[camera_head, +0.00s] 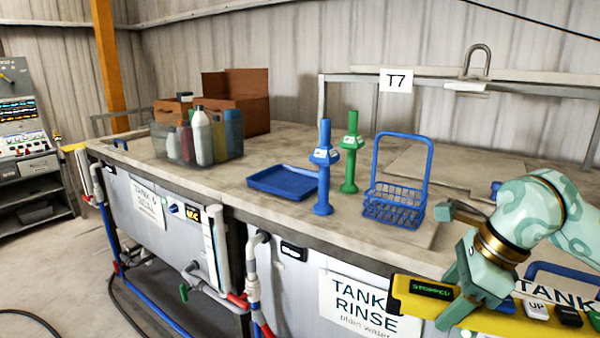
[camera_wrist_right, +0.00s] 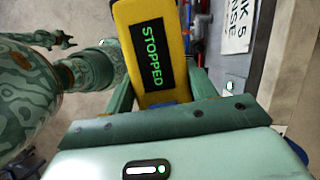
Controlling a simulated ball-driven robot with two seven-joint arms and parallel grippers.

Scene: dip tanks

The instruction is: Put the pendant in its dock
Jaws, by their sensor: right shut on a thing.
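The pendant (camera_head: 408,303) is a long yellow box at the lower right of the head view, with a dark screen reading STOPPED in green and dark and light buttons, one marked UP. My right gripper (camera_head: 470,290) is shut on it and holds it in front of the tank's front side. In the right wrist view the pendant's yellow end and screen (camera_wrist_right: 150,55) show between the fingers. I cannot pick out the dock with certainty. A small teal forked piece (camera_wrist_right: 40,39) at the upper left of that view may be my left gripper; its state is unclear.
A blue basket (camera_head: 395,205), green (camera_head: 350,165) and blue (camera_head: 323,185) upright handles and a blue tray (camera_head: 284,181) stand on the tank top. A clear bin of bottles (camera_head: 200,140) is further left. Pipes run along the tank front.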

